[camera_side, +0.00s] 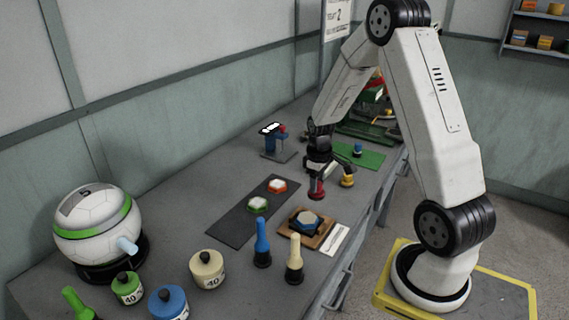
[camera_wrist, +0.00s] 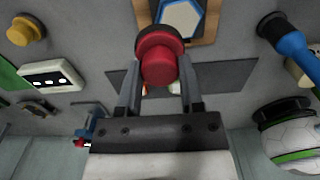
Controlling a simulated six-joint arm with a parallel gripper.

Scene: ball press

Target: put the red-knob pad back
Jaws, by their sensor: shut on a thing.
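The red-knob pad (camera_side: 316,187) is held in my gripper (camera_side: 317,177), over the bench to the left of the yellow-knob pad (camera_side: 347,176). In the wrist view the red knob (camera_wrist: 158,62) fills the gap between the two fingers of my gripper (camera_wrist: 159,72), with a dark round base behind it. I cannot tell whether its base touches the bench. The blue-knob pad (camera_side: 358,149) stands on the green mat (camera_side: 375,160) farther back. The yellow-knob pad also shows in the wrist view (camera_wrist: 25,29).
A wooden tray (camera_side: 290,231) with a hexagonal piece lies in front. A dark mat (camera_side: 232,231) holds two hexagonal pieces. A blue device (camera_side: 274,145) stands behind. Blue (camera_side: 262,243) and cream (camera_side: 295,259) handled tools, several pots and a ball-shaped machine (camera_side: 97,232) stand front left.

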